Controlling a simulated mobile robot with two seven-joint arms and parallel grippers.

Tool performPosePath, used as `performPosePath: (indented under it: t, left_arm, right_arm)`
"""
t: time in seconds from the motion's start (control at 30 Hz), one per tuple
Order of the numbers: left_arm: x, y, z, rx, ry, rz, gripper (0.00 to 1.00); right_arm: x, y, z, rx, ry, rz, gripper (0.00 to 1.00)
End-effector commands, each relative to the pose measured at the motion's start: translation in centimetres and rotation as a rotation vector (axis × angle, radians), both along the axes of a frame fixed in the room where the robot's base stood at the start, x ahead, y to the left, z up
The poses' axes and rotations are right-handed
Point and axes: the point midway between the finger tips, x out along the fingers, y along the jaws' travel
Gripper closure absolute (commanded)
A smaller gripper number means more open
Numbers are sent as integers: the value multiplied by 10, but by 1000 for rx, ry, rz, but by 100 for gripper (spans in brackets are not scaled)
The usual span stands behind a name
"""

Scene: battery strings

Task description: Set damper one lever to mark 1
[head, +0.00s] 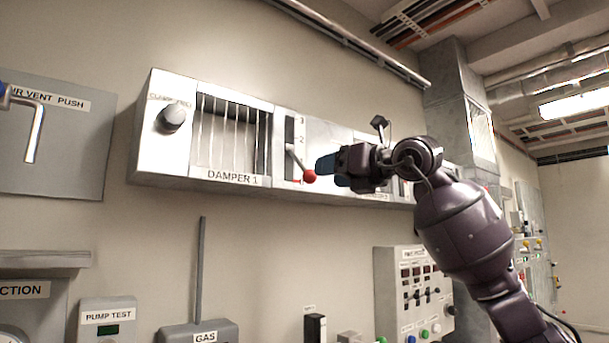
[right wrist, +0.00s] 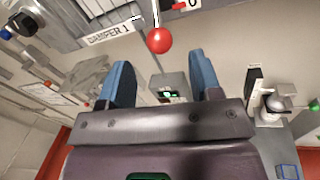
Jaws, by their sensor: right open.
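The damper one lever has a red ball knob (head: 309,176) on a pale rod that angles down out of a dark slot (head: 290,143) beside the DAMPER 1 label. The numbers 3 and 2 show beside the slot's upper part. My right gripper (head: 328,172) is open, its blue fingers just right of the knob in the head view and hiding part of the panel. In the right wrist view the knob (right wrist: 159,40) lies beyond the fingertips, roughly centred between the two blue fingers (right wrist: 162,72), not touching them. A red mark and a 0 (right wrist: 193,3) show beside it. My left gripper is not in view.
The grey damper housing (head: 160,179) stands out from the wall, with a dark round knob (head: 171,118) at its left. Below are a GAS box (head: 195,332), a PUMP TEST box (head: 107,316) and a switch panel (head: 388,285). The wall directly under the housing is mostly bare.

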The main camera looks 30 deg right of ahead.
Motion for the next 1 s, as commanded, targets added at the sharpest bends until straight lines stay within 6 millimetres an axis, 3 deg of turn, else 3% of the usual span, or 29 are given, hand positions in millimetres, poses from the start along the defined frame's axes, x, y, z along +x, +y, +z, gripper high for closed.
performPosePath:
  t: [0.2,0.43,0.9,1.0]
  left_arm:
    - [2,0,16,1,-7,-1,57]
    - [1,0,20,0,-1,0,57]
    - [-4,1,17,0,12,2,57]
    - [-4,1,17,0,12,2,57]
  right_arm:
    - [38,12,3,3,1,4,42]
    - [66,19,1,2,1,3,42]
    - [76,22,-1,0,1,2,42]
    - [76,22,-1,0,1,2,57]
